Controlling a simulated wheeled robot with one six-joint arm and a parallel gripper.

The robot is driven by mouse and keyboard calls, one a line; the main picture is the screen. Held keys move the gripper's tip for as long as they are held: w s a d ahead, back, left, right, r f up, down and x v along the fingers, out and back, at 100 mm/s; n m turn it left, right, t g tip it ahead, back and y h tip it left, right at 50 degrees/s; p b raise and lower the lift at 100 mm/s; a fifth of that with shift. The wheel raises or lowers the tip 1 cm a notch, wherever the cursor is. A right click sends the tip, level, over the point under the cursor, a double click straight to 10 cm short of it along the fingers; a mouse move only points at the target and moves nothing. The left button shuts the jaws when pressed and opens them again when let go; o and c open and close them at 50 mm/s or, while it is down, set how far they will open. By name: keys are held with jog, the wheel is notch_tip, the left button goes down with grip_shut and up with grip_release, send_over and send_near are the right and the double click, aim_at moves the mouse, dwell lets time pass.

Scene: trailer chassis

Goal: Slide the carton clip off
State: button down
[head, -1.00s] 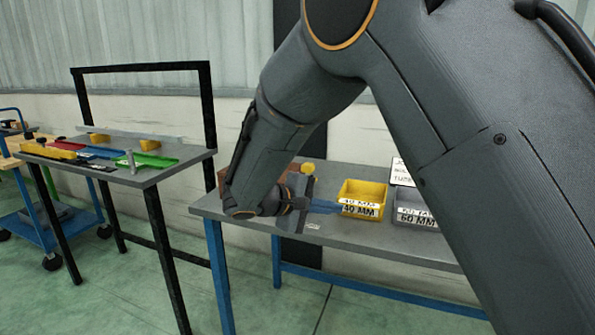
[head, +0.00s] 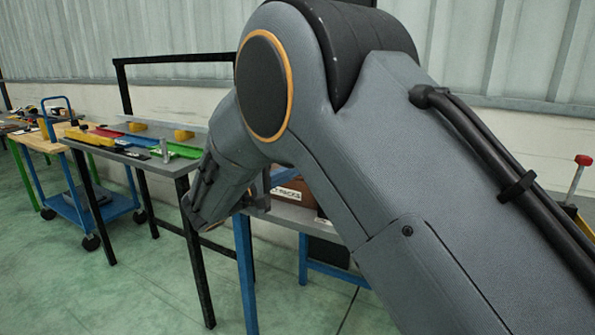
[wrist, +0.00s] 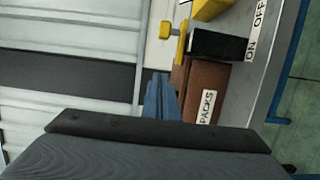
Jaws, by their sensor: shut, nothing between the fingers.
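A brown carton (wrist: 193,78) with a white label reading PACKS shows in the wrist view, on the grey bench. In the head view the carton (head: 303,188) shows only in part behind my arm. I cannot single out the carton clip for certain; a yellow knobbed piece (wrist: 172,30) stands just beyond the carton. In the head view my arm hides most of the gripper.
A black box (wrist: 217,44) stands beside the carton near ON and OFF labels. A yellow bin (wrist: 209,8) is farther along the bench (wrist: 240,85). Another table (head: 140,153) with coloured trays and a blue trolley (head: 95,207) stand left. The floor between is clear.

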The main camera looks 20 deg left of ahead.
jog(key=p+x, duration=0.1)
jog(key=x, duration=0.6)
jog(key=shift+w+d, duration=0.1)
jog(key=shift+w, duration=0.25)
jog(key=shift+s+d+r+p, duration=0.1)
jog(key=shift+d+p, duration=0.5)
jog(key=shift+d, duration=1.4)
